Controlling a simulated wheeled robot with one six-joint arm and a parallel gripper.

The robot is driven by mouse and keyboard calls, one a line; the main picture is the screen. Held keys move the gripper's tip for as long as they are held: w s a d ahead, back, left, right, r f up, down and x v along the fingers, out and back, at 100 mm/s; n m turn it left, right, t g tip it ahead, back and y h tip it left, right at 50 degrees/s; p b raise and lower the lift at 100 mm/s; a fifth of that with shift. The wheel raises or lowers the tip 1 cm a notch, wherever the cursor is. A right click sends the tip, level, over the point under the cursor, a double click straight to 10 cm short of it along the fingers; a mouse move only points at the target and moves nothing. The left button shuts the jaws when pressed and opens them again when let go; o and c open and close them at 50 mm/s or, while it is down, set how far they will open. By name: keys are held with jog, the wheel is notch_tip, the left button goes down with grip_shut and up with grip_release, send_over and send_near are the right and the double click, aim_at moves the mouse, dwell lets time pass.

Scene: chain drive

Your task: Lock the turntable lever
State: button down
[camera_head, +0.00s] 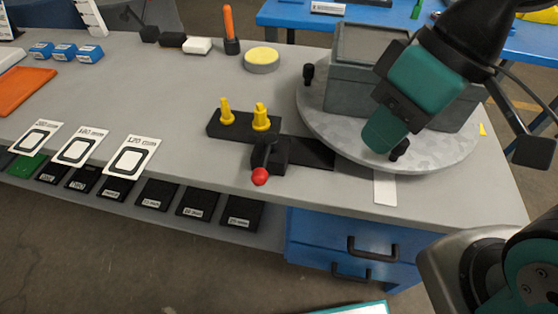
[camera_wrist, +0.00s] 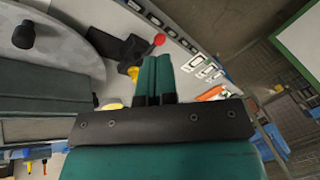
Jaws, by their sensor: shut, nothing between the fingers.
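The round grey turntable (camera_head: 440,155) sits at the right of the bench, with a grey box-like block (camera_head: 355,75) on it. The lever (camera_head: 266,155) is black with a red ball knob (camera_head: 260,176) and points toward the bench's front edge, just left of the turntable. In the wrist view the red knob (camera_wrist: 159,39) shows beyond the fingers. My gripper (camera_head: 380,138) is over the turntable's front part, right of the lever and apart from it. Its teal fingers (camera_wrist: 156,75) are together and empty. Whether the lever is locked cannot be told.
Two yellow pegs (camera_head: 260,117) stand in a black block just behind the lever. Black knobs (camera_head: 308,73) stand on the turntable's rim. A yellow-topped disc (camera_head: 261,58) and an orange-handled tool (camera_head: 229,28) are farther back. The bench left of the lever is mostly clear up to white label cards (camera_head: 131,156).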

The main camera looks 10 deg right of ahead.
aim_at(265, 159)
jog(key=w+f+m+g+y+p, duration=0.1)
jog(key=w+f+m+g+y, duration=0.1)
jog(key=w+f, duration=1)
jog(key=shift+w+d+m+y, duration=0.15)
jog(key=shift+w+m+y, duration=0.75)
jog(key=shift+w+m, duration=0.25)
jog(key=shift+f, duration=0.1)
jog(key=shift+a+r+p+x, duration=0.25)
jog(key=shift+a+p+x, duration=0.05)
jog(key=shift+x, duration=1.9)
jog(key=shift+a+r+p+x, duration=0.25)
jog(key=shift+a+r+x, duration=0.05)
jog(key=shift+x, duration=1.9)
jog(key=shift+a+r+p+x, duration=0.25)
jog(key=shift+a+p+x, duration=0.1)
jog(key=shift+x, duration=1.85)
jog(key=shift+s, duration=0.15)
